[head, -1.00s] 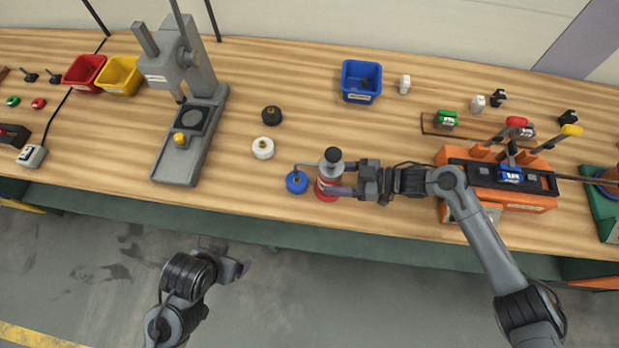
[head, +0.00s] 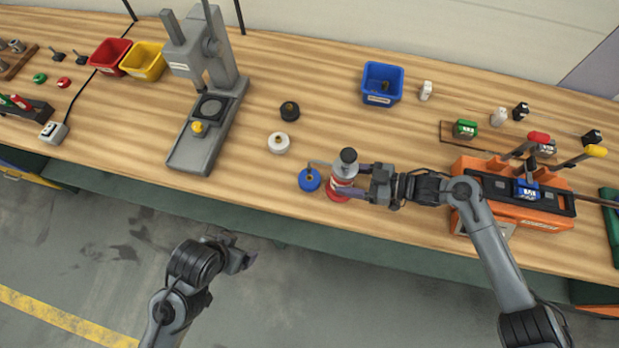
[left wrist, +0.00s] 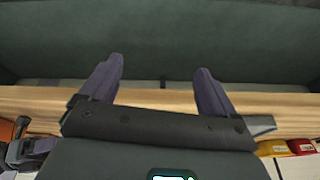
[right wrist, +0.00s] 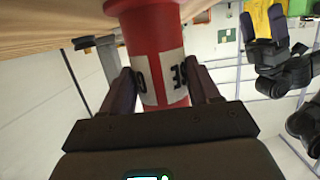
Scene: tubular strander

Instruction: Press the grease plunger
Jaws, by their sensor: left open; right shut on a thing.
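The grease dispenser (head: 341,187) is a red cylinder with a white label and a dark round plunger knob (head: 348,155) on top. It stands near the bench's front edge, and its nozzle reaches left over a blue round piece (head: 309,179). My right gripper (head: 352,183) is shut on the dispenser's body from the right. In the right wrist view the fingers (right wrist: 164,88) press on both sides of the red body (right wrist: 150,30) at its label. My left gripper (head: 243,254) is open and empty, in front of the bench and below it in the picture. Its spread fingers show in the left wrist view (left wrist: 157,80).
A white round piece (head: 278,142) and a black one (head: 289,111) lie behind the blue piece. A grey press (head: 205,110) stands to the left. An orange fixture (head: 515,205) with red and yellow levers stands to the right. A blue bin (head: 382,83) is at the back.

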